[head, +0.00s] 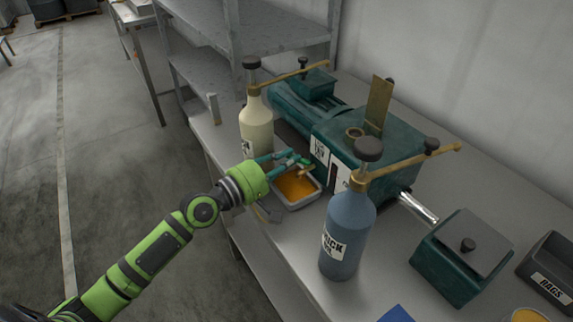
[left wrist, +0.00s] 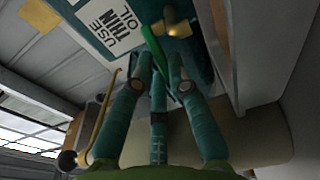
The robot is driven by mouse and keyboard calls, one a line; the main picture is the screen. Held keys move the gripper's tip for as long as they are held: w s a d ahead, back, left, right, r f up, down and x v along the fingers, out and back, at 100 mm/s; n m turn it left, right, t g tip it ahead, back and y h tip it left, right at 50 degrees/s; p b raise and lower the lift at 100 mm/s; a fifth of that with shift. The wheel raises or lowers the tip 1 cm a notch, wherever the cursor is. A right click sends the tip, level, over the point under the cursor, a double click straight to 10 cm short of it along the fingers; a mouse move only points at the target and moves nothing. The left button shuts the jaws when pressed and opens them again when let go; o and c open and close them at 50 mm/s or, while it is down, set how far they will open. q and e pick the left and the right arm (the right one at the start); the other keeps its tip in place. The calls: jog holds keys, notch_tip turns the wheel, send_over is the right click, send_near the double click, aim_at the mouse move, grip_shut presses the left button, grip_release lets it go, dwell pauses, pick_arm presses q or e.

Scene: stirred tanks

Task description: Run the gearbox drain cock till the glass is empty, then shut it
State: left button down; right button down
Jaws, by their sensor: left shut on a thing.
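The green gearbox (head: 375,150) stands on the bench, with a "USE THIN OIL" label (left wrist: 108,22) on its face in the left wrist view. A dark reddish strip, probably the sight glass (head: 334,173), shows on its front; I cannot tell its level. My left gripper (head: 295,162) is at the lower front of the gearbox, shut on the drain cock's green lever (left wrist: 153,46). The cock's brass body (left wrist: 178,31) is just beyond the fingers. Below the gripper is a pale tray (head: 313,198) holding orange oil (head: 296,186). My right gripper is out of view.
A cream bottle (head: 256,125) stands left of the tray. A blue bottle labelled THICK (head: 347,235) stands to its right; both have long brass spouts. A green lidded box (head: 462,255) and a RAGS box (head: 552,270) are at right. Shelving (head: 205,75) stands behind.

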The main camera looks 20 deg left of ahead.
pick_arm(q)
jog(key=c, duration=1.2)
grip_release()
jog(key=shift+r, duration=0.15)
jog(key=shift+a, duration=0.15)
jog(key=shift+s+a, duration=0.1)
jog(key=shift+s, duration=0.15)
jog(key=v, duration=0.5)
jog(key=shift+s+a+f, duration=0.1)
jog(key=shift+s+f, duration=0.1)
jog(key=shift+s, duration=0.15)
jog(key=shift+v, duration=0.9)
jog(key=shift+d, duration=0.2)
